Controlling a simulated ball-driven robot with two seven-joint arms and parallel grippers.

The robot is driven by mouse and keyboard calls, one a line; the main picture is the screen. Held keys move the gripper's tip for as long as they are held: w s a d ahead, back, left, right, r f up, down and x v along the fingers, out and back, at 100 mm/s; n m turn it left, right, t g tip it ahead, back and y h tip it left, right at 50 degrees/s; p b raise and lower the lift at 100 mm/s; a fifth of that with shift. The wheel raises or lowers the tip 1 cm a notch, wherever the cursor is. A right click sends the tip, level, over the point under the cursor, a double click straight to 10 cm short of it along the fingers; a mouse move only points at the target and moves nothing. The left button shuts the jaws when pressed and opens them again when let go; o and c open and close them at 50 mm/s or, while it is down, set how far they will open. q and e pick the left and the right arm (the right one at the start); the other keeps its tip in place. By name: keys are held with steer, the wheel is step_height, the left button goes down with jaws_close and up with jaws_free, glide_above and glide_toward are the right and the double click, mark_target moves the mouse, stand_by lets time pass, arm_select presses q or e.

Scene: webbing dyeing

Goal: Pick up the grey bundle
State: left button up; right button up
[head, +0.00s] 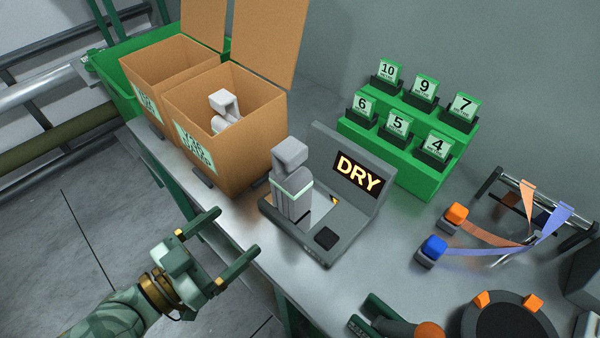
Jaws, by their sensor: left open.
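A grey bundle (291,196) with a pale green band stands upright on a grey device (318,246) with a lit "DRY" display (359,174). My left gripper (235,231) is open and empty, left of and nearer than the device, apart from the bundle. It appears over the table's front edge. My right gripper is not seen.
A second box (165,62) stands behind the first. A green stepped rack (425,175) holds numbered cards. Orange and blue strips (490,248) lie at right. A round dark dish (508,318) and a dark green item (378,312) sit at the bottom edge.

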mark_target(281, 186)
arm_select(q)
steer(key=p+x, duration=0.3)
steer(key=x, duration=0.7)
steer(key=shift+r, duration=0.15)
steer(key=p+x, duration=0.1)
steer(key=x, duration=0.4)
steer(key=shift+w+r, duration=0.2)
steer(key=shift+w, duration=0.05)
steer(key=shift+w+d, duration=0.2)
steer(key=shift+w, duration=0.05)
steer(key=c, duration=1.3)
steer(key=shift+o, duration=0.2)
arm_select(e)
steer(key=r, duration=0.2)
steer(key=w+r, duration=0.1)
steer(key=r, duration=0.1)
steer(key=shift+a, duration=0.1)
